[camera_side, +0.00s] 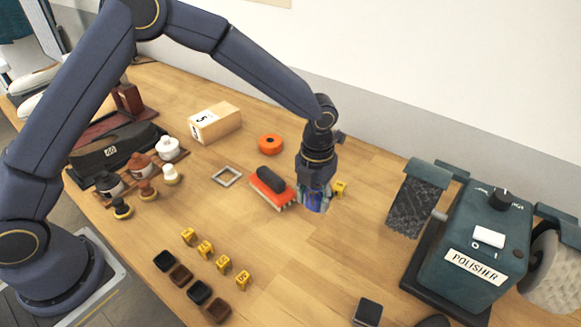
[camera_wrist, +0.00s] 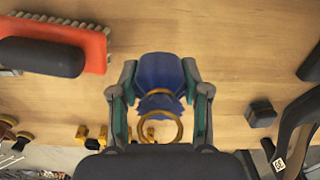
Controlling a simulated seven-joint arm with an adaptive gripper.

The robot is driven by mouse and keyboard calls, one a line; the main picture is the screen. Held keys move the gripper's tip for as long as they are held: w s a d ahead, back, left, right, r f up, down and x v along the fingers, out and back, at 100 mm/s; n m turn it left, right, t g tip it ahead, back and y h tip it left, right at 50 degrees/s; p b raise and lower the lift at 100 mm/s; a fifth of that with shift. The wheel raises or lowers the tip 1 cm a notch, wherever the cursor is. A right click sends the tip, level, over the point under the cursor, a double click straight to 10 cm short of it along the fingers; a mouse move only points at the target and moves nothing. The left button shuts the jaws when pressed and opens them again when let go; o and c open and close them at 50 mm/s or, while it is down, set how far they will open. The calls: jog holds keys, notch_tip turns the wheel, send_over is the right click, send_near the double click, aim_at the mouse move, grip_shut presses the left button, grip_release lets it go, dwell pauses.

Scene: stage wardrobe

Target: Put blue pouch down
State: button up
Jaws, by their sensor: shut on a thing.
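The blue pouch (camera_side: 315,204) is between the fingers of my gripper (camera_side: 314,190), at the middle of the wooden table. In the wrist view the pouch (camera_wrist: 160,72) is gathered at its neck, with a gold-coloured ring (camera_wrist: 160,128) below it in the picture. My gripper (camera_wrist: 158,92) is shut on the pouch, one finger on each side. The pouch hangs at or just above the table; I cannot tell whether its bottom touches. The gripper hides part of it in the side view.
A red brush (camera_side: 270,188) lies close left of the pouch. An orange disc (camera_side: 270,143) and a square frame (camera_side: 227,176) lie further left. The polisher (camera_side: 470,240) stands at right. Table is clear in front of the pouch.

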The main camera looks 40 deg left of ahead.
aim_at(316, 208)
jog(key=shift+w+d+f, duration=0.15)
jog(key=shift+w+f, duration=0.2)
jog(key=shift+f, duration=1.7)
jog(key=shift+f, duration=0.15)
jog(key=o, duration=1.1)
jog(key=shift+c, duration=0.2)
